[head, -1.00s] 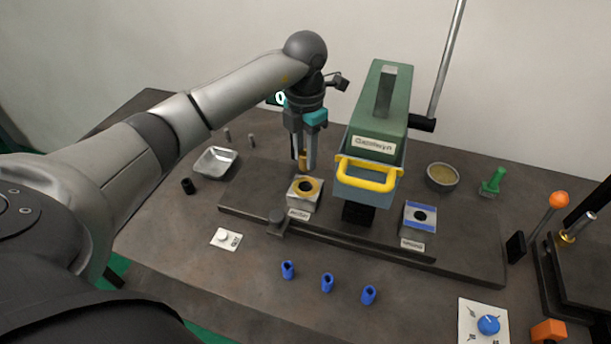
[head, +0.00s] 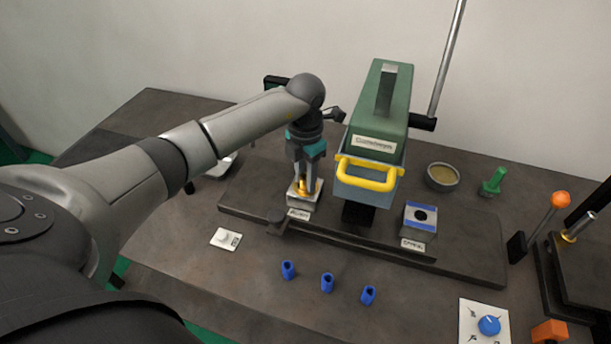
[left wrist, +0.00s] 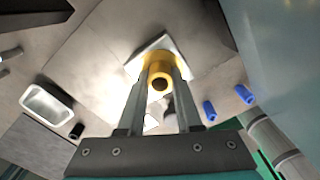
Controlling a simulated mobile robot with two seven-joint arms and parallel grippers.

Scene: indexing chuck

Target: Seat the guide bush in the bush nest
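The guide bush (left wrist: 159,82) is a small brass cylinder with a dark bore, seen between the fingertips in the left wrist view. My left gripper (head: 304,182) is closed on it and points down over the left grey block. This block (head: 301,203) has a gold ring on top and looks like the bush nest; its pale corner also shows in the left wrist view (left wrist: 163,41). The bush is at the ring, low over the block. The fingers hide how deep it sits. My right gripper is not in view.
The green press head (head: 380,110) with a yellow handle (head: 367,175) stands close to the right of my left gripper. A blue-striped block (head: 420,218) is further right. Several blue pieces (head: 327,283) lie in front. A metal tray (left wrist: 48,106) is partly behind my arm.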

